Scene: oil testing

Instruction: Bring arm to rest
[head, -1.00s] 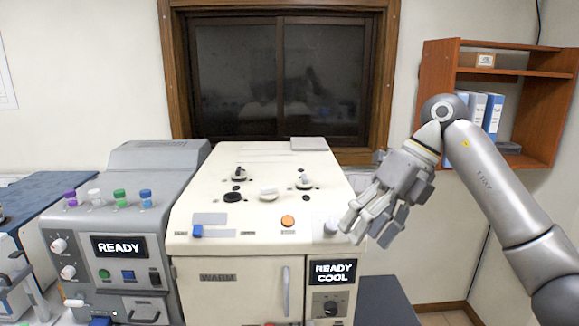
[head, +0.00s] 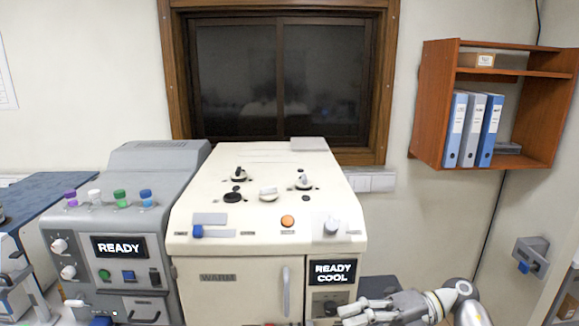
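My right gripper (head: 372,308) is low at the bottom edge of the head view, right of centre. It is in front of the lower right part of the cream machine (head: 230,290), near its "READY COOL" display (head: 332,272). Its fingers point left and are partly cut off by the frame edge. I see nothing held in it, but the finger opening is not clear. Part of my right arm (head: 462,300) shows behind it.
A grey machine (head: 130,220) with a "READY" display and coloured-cap vials stands at left. A wooden shelf (head: 428,110) with binders (head: 471,130) hangs on the right wall. A grey wall box (head: 530,257) is below it. The space above my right arm is free.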

